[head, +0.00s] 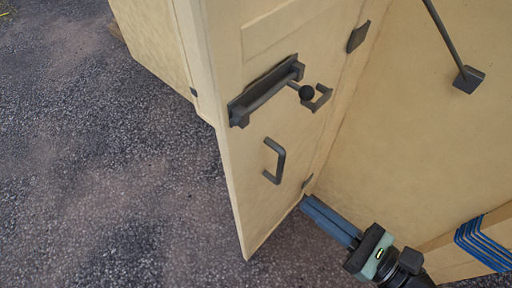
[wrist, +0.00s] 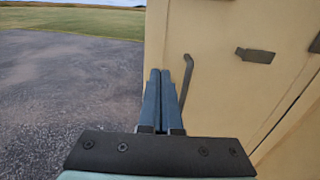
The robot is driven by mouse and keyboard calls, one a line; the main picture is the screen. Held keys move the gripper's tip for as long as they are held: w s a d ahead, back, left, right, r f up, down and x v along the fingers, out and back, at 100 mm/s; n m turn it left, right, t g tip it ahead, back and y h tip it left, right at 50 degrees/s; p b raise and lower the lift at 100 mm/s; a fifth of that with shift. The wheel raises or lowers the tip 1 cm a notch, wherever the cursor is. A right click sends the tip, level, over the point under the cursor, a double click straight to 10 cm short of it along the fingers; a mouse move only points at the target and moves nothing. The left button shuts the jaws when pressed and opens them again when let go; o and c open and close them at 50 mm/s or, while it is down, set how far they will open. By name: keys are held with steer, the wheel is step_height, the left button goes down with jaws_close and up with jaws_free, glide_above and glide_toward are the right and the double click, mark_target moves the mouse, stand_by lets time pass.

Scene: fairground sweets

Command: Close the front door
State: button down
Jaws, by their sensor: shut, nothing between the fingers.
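The front door (head: 262,105) is a cream panel standing open at an angle to the cream wall on its right. It carries a dark sliding bolt (head: 266,92) with a black knob and, below that, a dark D-shaped handle (head: 274,161). Dark hinges (head: 358,37) show along its right edge. My gripper (head: 304,203) is shut and empty, its blue fingers pointing at the door's lower part, below and right of the handle in the head view. In the wrist view the fingertips (wrist: 160,73) overlap the door, just left of the handle (wrist: 187,78). I cannot tell whether they touch it.
Another cream panel (head: 152,38) stands behind the door on the left. A dark rod with a bracket (head: 468,79) is fixed on the wall at right. Blue bent bars (head: 483,245) sit at lower right. Open gravel (head: 105,170) lies left of the door.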

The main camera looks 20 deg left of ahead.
mark_target(244, 155)
steer(key=p+x, duration=0.1)
steer(key=x, duration=1.3)
steer(key=shift+f, duration=0.1)
